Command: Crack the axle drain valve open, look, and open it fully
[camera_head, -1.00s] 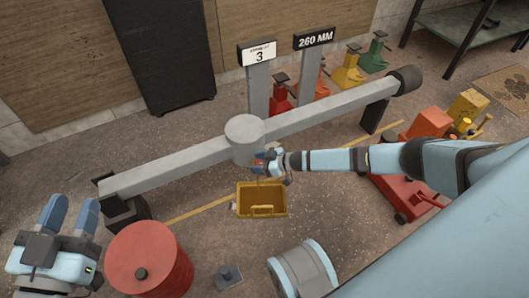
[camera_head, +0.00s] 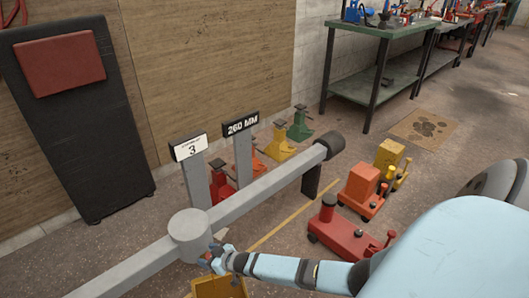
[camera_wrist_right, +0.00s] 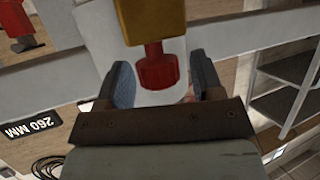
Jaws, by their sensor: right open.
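The axle, a long grey beam (camera_head: 262,190) with a round hub (camera_head: 190,232), runs diagonally across the head view. My right gripper (camera_head: 216,256) is at the hub's right side. Its fingers (camera_wrist_right: 164,84) are open, one on each side of the red handle, with gaps visible. The valve is too small to read in the head view. My left gripper is out of view.
A yellow tray (camera_head: 222,288) is on the floor below the hub, cut by the frame edge. Sign posts reading 3 (camera_head: 190,148) and 260 MM (camera_head: 241,125) stand behind the axle. A red trolley jack (camera_head: 340,232) and several coloured stands are to the right.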

